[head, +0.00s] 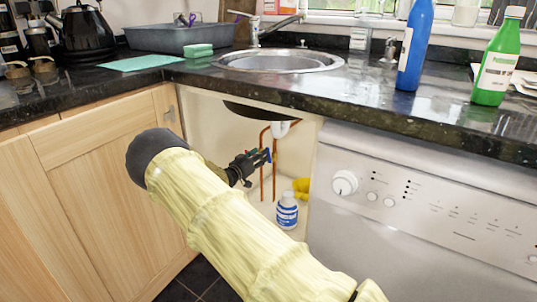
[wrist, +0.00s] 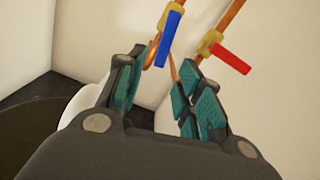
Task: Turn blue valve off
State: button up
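The blue valve's lever (wrist: 171,38) is in the upper middle of the wrist view. It sits on a brass body on a copper pipe and lies roughly along that pipe. My gripper (wrist: 160,72) is open, its teal-padded fingers apart. The blue lever shows between and beyond the fingertips, with no clear contact. In the head view my gripper (head: 256,162) reaches into the open cupboard under the sink, at the copper pipes. A bit of the blue lever (head: 268,155) shows by the fingertips there; my arm and gripper hide part of the valves.
A red valve lever (wrist: 231,58) sits right of the blue one, angled across its pipe. A white bottle (head: 287,210) and a yellow item (head: 301,187) stand on the cupboard floor. The dishwasher (head: 420,205) bounds the opening on the right, the wooden cupboard door (head: 110,180) on the left.

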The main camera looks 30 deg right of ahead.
jog(key=b+x, duration=0.2)
jog(key=x, duration=0.4)
jog(key=shift+w+d, duration=0.15)
jog(key=shift+d, duration=0.1)
grip_shut()
